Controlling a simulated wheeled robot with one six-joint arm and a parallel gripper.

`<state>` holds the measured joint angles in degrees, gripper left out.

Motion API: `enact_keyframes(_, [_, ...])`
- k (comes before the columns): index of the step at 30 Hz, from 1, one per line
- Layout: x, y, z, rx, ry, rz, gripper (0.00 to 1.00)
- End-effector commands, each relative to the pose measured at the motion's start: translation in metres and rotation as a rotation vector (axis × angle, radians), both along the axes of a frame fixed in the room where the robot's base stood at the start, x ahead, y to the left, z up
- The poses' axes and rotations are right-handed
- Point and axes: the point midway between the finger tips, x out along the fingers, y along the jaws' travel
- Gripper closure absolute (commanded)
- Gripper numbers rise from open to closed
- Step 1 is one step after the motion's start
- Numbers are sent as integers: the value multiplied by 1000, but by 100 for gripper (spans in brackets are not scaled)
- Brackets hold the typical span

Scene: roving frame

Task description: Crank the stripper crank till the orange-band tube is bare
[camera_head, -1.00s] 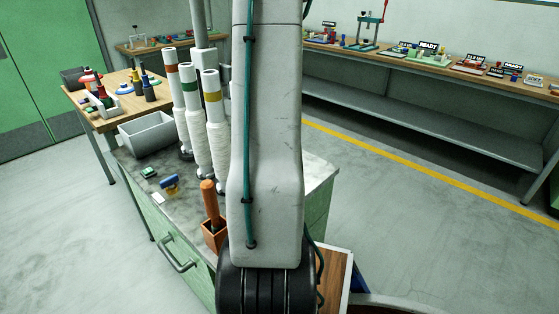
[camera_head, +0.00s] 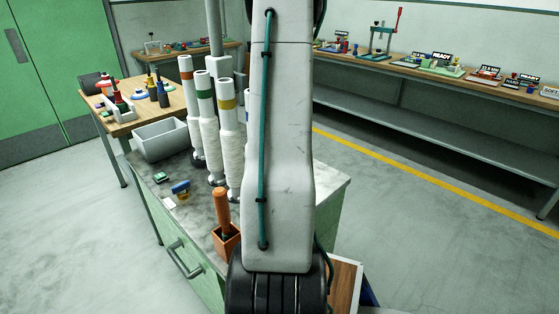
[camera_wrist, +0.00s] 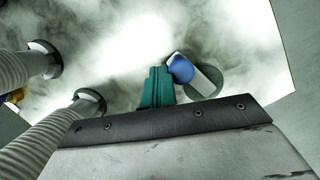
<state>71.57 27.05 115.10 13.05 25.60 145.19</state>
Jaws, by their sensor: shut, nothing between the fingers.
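The orange-band tube (camera_head: 187,76) stands upright at the left of a row on the grey-topped bench in the head view, with whitish winding around its lower part. The green-band tube (camera_head: 205,96) and yellow-band tube (camera_head: 227,104) stand beside it, also wound. In the wrist view, my gripper (camera_wrist: 158,76) shows as teal fingers, shut and empty. A blue rounded knob (camera_wrist: 181,68) lies just right of the fingertips, against a pale grey piece; I cannot tell if they touch or if this is the stripper crank. My arm hides the gripper in the head view.
A grey bin (camera_head: 160,139), an orange-handled tool in a wooden box (camera_head: 226,241) and small items share the bench (camera_head: 325,180). Wound tubes (camera_wrist: 45,135) stand close on the gripper's left. A long workbench (camera_head: 430,68) lines the back wall; the right floor is clear.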

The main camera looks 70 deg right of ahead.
Motion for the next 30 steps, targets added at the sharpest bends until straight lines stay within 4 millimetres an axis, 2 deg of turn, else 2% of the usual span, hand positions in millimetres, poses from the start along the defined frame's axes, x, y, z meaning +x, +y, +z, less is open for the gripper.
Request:
enact_keyframes(12, [-1,-16,0,-1,0,-211,100])
enact_keyframes(30, [-2,-19,0,0,1,-254,100])
